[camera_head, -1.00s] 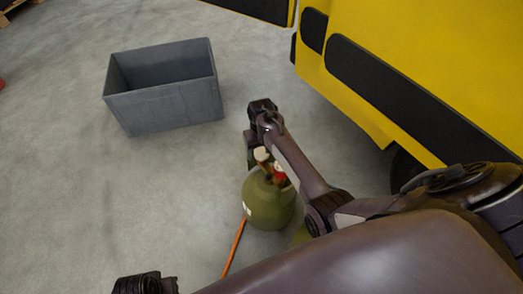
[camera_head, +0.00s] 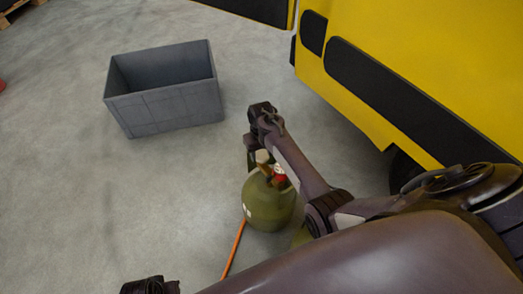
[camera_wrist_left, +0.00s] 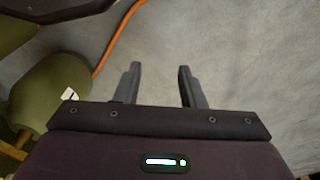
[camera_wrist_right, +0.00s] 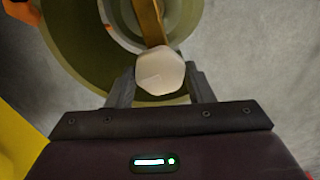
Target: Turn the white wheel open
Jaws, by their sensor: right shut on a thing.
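The white wheel (camera_wrist_right: 160,72) sits between the fingers of my right gripper (camera_wrist_right: 160,88) in the right wrist view, and the jaws are shut on it. In the head view the pale wheel (camera_head: 262,156) shows at the top of a green gas cylinder (camera_head: 268,204), with my right gripper (camera_head: 254,156) beside it, partly hidden by its arm. A red part (camera_head: 280,173) sits next to the wheel. My left gripper (camera_wrist_left: 157,85) is open and empty in the left wrist view, over bare floor, with a green cylinder (camera_wrist_left: 55,90) to its left.
An orange hose (camera_head: 234,248) runs along the floor from the cylinder. A grey open crate (camera_head: 165,105) stands at the back left. A yellow vehicle (camera_head: 420,60) with black panels blocks the right. The floor on the left is clear.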

